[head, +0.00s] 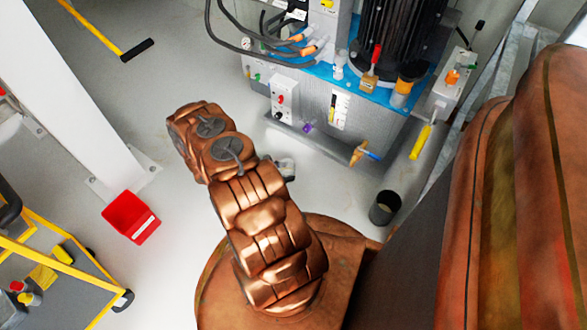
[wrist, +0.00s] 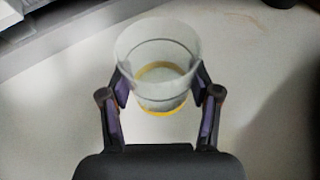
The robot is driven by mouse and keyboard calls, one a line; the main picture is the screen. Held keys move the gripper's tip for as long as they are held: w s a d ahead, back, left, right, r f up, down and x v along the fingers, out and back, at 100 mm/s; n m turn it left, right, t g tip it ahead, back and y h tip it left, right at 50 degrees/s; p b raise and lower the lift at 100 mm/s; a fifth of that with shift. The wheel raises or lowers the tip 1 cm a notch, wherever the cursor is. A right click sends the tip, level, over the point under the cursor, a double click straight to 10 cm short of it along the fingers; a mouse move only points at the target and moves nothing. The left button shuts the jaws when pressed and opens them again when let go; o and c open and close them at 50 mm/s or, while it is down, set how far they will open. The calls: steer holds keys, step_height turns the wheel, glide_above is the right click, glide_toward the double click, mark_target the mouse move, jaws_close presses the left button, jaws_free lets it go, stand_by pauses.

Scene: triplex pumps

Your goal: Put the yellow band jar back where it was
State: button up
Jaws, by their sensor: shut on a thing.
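The yellow band jar (wrist: 152,50) is a clear, open-topped jar with a yellow band near its base. In the wrist view it sits between the two fingers of my gripper (wrist: 160,88), which is shut on it. The jar's rim faces up toward the camera, and pale floor shows behind it. In the head view my copper arm hides most of my gripper and the jar; only a small grey part shows beside the arm. The place the jar came from cannot be told from these frames.
A pump unit with a blue top (head: 320,72) stands at the back; a small pale jar (head: 338,66), a red-handled brush (head: 371,75) and an orange-topped container (head: 405,82) are on it. A dark bin (head: 384,207) and a red bin (head: 131,216) stand on the floor.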

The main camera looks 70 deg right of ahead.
steer(key=d, duration=0.2)
steer(key=d+b, duration=0.1)
steer(key=d, duration=0.1)
steer(key=d+b, duration=0.1)
steer(key=d, duration=0.1)
steer(key=shift+s+d+f, duration=0.25)
steer(key=shift+s+f, duration=0.1)
steer(key=shift+s, duration=0.05)
steer(key=shift+f+b, duration=1.2)
steer(key=shift+f, duration=0.6)
steer(key=shift+r, duration=0.15)
steer(key=o, duration=1.4)
steer(key=shift+w+a+r, duration=0.1)
steer(key=p+v, duration=0.4)
steer(key=v, duration=0.7)
steer(key=shift+w+a, duration=0.15)
steer(key=shift+a, duration=0.15)
